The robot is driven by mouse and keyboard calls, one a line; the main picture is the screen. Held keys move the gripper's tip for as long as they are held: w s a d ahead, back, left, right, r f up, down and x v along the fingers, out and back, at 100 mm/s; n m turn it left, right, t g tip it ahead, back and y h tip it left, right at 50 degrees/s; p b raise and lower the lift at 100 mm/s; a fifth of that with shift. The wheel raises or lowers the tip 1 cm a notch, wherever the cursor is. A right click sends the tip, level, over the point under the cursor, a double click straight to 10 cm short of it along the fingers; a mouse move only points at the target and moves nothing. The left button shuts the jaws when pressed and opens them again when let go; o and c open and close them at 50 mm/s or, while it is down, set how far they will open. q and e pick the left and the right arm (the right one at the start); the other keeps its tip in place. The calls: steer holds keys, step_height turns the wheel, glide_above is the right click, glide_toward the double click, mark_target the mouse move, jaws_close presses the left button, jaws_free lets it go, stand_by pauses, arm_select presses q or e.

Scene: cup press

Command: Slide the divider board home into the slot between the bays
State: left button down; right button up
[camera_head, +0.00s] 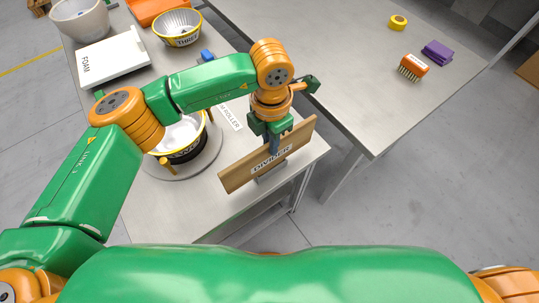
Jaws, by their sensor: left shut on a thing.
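The divider board (239,176) is a long brown board with a white DIVIDER label, near the right corner of the left table (185,222). It stands on edge and runs at a slant, its right end higher in the picture. My left gripper (273,134) is above the board's middle and shut on its upper edge. A small grey piece (270,175) shows under the board; I cannot tell whether it is the slot or whether the board touches it. The bays are not clearly visible. My right gripper is out of view.
A yellow-rimmed pot (183,153) stands on a round grey plate left of the board, partly behind my left arm. A white FOAM block (112,62), a THREE bowl (178,28) and a blue item (207,56) lie farther back. The right table (345,70) is mostly clear.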

arm_select(q)
steer(key=shift+r, duration=0.4)
steer(key=shift+r+p, duration=1.15)
steer(key=shift+r, duration=0.75)
steer(key=shift+s+f, duration=0.1)
